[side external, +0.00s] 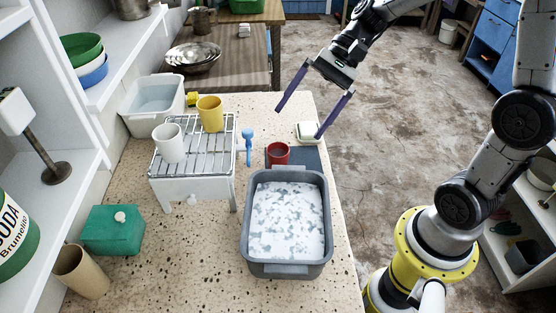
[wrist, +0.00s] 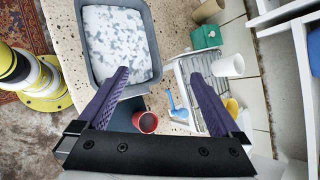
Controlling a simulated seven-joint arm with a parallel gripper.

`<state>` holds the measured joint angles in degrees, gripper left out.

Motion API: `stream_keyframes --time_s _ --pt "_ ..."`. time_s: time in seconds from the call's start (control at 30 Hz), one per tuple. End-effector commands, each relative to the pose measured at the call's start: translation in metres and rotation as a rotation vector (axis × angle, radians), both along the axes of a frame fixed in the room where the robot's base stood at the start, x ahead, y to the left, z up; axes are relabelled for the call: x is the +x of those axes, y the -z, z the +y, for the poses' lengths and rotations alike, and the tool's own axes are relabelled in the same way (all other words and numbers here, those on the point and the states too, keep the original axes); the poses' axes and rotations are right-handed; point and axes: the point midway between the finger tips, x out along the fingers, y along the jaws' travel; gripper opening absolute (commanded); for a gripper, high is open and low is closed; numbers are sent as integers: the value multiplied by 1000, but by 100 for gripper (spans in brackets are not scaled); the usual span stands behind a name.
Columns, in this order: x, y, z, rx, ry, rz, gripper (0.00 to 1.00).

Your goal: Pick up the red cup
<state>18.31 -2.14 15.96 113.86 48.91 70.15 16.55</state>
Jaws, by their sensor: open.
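The red cup (side external: 278,154) stands upright at the far end of the grey basin, on or beside a dark flat mat (side external: 308,160). It holds something dark. In the wrist view the red cup (wrist: 146,122) shows between the two purple fingers, nearer the left one. My gripper (side external: 311,120) is open and empty, above and beyond the cup, by the counter's right edge. Its fingers are spread wide in the wrist view (wrist: 160,100) and touch nothing that I can see.
The grey basin (side external: 247,228) of suds stands in front of the cup. A blue brush (side external: 248,143) is to its left. A wire rack (side external: 229,160) holds a white mug (side external: 169,143) and a yellow mug (side external: 210,114). A pale sponge or soap dish (side external: 307,131) lies near the right edge.

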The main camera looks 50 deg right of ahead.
Motion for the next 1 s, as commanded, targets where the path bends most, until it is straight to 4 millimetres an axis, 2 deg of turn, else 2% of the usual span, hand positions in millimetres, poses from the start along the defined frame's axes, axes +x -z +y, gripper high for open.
stream_keyframes --time_s 0.03,0.1,0.27,0.4,0.53,0.63,0.73,1.0 --pt "16 15 -11 65 66 62 100" --pt "37 33 -26 152 156 131 100" --pt "70 85 -67 336 356 273 100" --pt "78 135 -101 445 493 370 100" --pt "69 169 -119 494 561 440 100" --pt "63 181 -126 515 590 468 100" --pt "64 183 -125 517 600 467 100" --pt "81 201 -83 514 595 468 100"
